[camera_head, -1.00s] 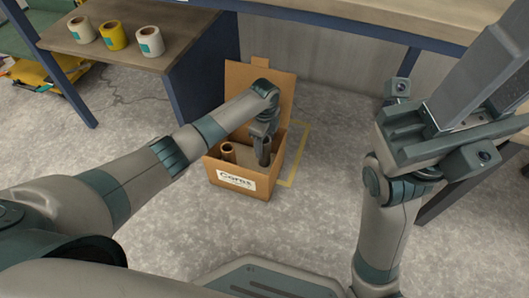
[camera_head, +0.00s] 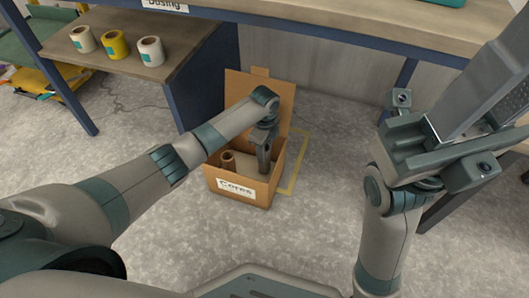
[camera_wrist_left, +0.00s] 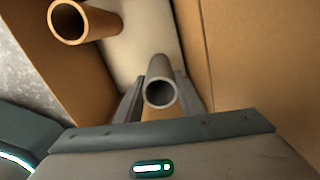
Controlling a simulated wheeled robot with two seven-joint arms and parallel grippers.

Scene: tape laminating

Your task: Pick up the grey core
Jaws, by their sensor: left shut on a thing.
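The open cardboard box (camera_head: 262,195) labelled "Cores" stands on the floor. My left gripper (camera_head: 264,165) points down into its right part. In the left wrist view the grey core (camera_wrist_left: 160,82) is a hollow tube between the two fingers, its open end facing the camera. The left gripper (camera_wrist_left: 160,105) is shut on it there. A brown core (camera_wrist_left: 72,22) stands apart at the upper left; it also shows in the head view (camera_head: 228,161). The core's lower end is hidden. My right gripper (camera_head: 480,90) is at the far right, its jaw state unclear.
A low wooden shelf (camera_head: 150,70) at the upper left holds white, yellow and white rolls. The box's raised flap (camera_head: 285,92) stands behind my left wrist. A workbench (camera_head: 330,20) spans the back.

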